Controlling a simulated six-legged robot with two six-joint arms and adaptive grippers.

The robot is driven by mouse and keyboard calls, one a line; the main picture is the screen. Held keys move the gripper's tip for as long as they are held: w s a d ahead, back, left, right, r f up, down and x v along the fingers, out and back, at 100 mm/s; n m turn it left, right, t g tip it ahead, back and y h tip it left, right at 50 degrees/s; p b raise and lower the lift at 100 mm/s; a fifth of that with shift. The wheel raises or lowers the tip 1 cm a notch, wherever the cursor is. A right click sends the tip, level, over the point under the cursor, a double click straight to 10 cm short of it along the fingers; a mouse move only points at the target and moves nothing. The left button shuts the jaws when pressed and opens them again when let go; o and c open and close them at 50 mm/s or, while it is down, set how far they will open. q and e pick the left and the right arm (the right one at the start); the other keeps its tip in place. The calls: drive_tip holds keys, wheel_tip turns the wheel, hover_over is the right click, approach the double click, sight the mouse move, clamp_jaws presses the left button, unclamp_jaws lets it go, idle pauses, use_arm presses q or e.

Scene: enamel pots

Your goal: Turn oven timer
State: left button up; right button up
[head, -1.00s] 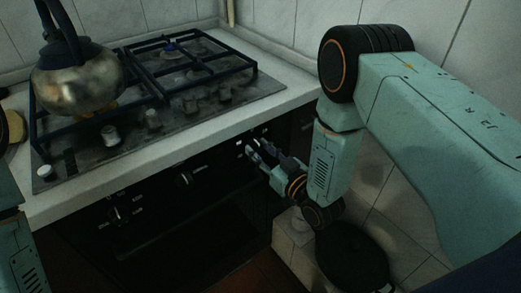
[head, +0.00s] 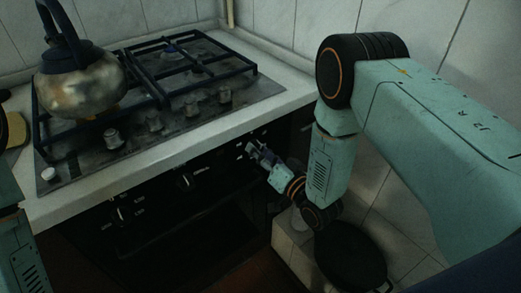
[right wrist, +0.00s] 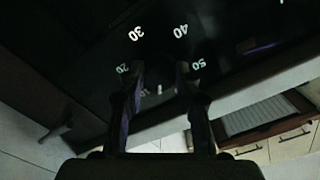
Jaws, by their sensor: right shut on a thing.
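The oven timer (right wrist: 159,89) is a dark knob on the black oven front, with white numbers 20, 30, 40 and 50 around it in the right wrist view. A small pale mark shows between the fingers; the knob's outline is lost in the dark. My right gripper (head: 257,151) is at the right end of the oven panel, shut on the timer knob. In the right wrist view, its two fingers (right wrist: 160,73) stand on either side of the knob. The gripper hides the knob in the head view. Of my left arm, only links show at the left edge.
Two other oven knobs (head: 185,182) (head: 121,213) sit further left on the panel. A kettle (head: 82,84) stands on the gas hob (head: 200,122) above. Tiled walls stand behind.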

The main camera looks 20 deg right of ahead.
drive_tip(key=m, duration=0.5)
drive_tip(key=shift+w+r+p, duration=0.1)
drive_tip(key=shift+r+p, duration=0.05)
drive_tip(key=shift+p, duration=0.2)
drive_tip(key=shift+m, duration=0.4)
drive_tip(key=o, duration=1.1)
drive_tip(key=shift+o, duration=0.2)
drive_tip(key=v, duration=1.2)
